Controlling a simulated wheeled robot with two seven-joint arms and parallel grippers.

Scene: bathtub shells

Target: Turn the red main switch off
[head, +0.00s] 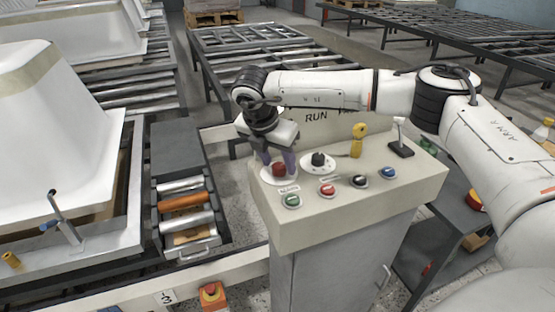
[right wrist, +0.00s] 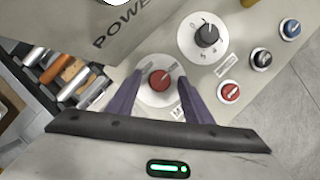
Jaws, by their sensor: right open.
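The red main switch (head: 279,169) is a round red knob on a white disc, at the left end of the control console's top (head: 330,215). In the right wrist view the red knob (right wrist: 160,80) lies between and just beyond my two purple fingers. My right gripper (head: 277,160) points down over the switch and is open, one finger to each side of the knob. The right wrist view shows the same gripper (right wrist: 160,95) with a gap between each finger and the knob. I cannot tell how far down the fingers reach. My left gripper is not in view.
Beside the switch is a black rotary knob (head: 318,160). Green (head: 291,201), red (head: 327,190), black (head: 359,182) and blue (head: 388,173) buttons line the front. A yellow-handled lever (head: 358,140) and a joystick (head: 401,145) stand behind. A white tub shell (head: 60,130) is at left.

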